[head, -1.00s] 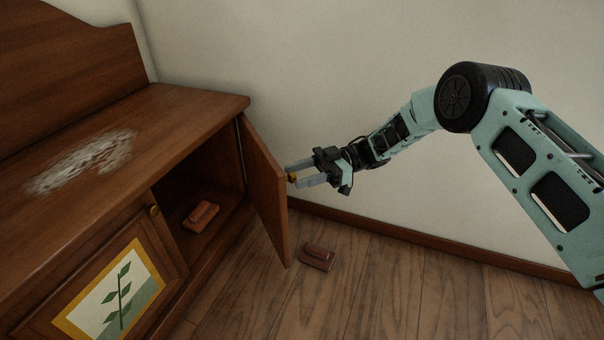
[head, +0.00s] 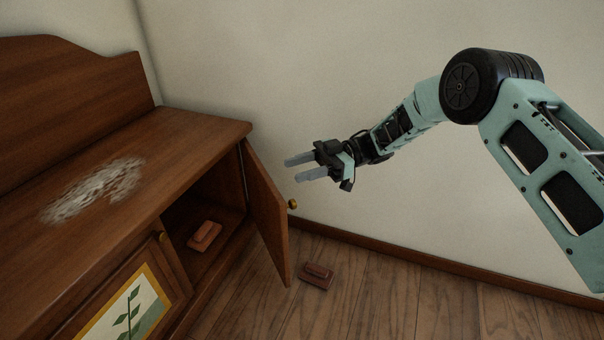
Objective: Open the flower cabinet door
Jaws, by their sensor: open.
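The wooden cabinet (head: 90,262) stands at the left. Its right door (head: 265,215) stands wide open, swung out toward the right wall, with a small brass knob (head: 292,204) on its outer side. The outer face of this door is turned away, so I cannot see any picture on it. The left door (head: 80,322) is shut and bears a green leafy plant picture (head: 128,312) in a yellow frame. It has a brass knob (head: 162,237). My gripper (head: 298,166) is open and empty, above the open door's knob and apart from it.
A reddish-brown block-like object (head: 205,236) lies inside the open compartment. A similar one (head: 317,275) lies on the wooden floor right of the open door. A pale wall stands close behind my arm. The floor at the lower right is clear.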

